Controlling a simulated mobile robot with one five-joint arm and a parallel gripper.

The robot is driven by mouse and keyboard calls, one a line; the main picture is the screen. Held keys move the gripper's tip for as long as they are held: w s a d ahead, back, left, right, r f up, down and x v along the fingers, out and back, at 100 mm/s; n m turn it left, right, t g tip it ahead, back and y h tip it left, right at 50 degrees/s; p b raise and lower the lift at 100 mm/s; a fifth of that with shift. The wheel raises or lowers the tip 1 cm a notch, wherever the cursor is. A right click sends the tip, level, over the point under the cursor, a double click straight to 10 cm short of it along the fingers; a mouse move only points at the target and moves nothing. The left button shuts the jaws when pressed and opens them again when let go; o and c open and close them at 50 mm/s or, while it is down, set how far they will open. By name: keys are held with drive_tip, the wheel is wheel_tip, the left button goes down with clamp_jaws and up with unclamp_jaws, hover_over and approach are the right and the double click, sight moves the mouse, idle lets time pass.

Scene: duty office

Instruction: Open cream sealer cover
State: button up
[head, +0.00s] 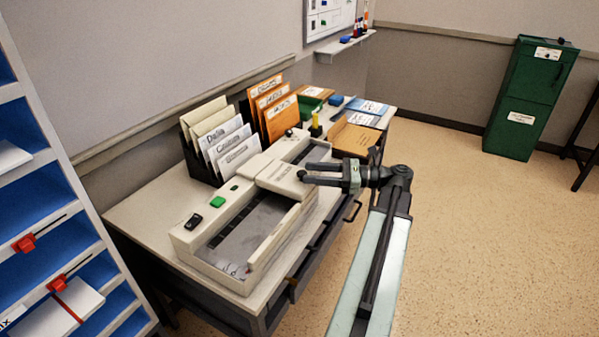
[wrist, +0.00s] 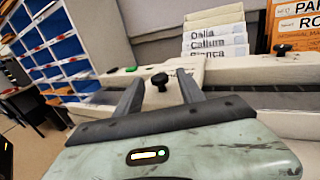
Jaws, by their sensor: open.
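The cream sealer (head: 183,240) is a long machine on the desk, with a grey bed showing along its near half. A raised cream cover block (head: 278,178) lies across its middle and also shows in the wrist view (wrist: 187,66). A black knob (wrist: 160,81) stands at the block's near side, between my fingertips in the wrist view. My gripper (head: 304,173) is open at the block's right side. It has one finger on either side of the knob, and I cannot tell whether they touch it. In the head view the knob is hidden by my gripper.
The sealer carries a green button (head: 218,203) and a black knob (head: 193,221). Behind it stand white name folders (head: 235,148) and orange folders (head: 270,108). A blue pigeonhole shelf (head: 75,240) is at left, a green cabinet (head: 525,98) at back right. Floor at right is clear.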

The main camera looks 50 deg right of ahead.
sight(302, 171)
drive_tip(key=x, duration=0.3)
drive_tip(key=shift+w+a, duration=0.2)
drive_tip(key=shift+w, duration=0.05)
clamp_jaws()
drive_tip(key=shift+d, duration=0.15)
idle(1.1)
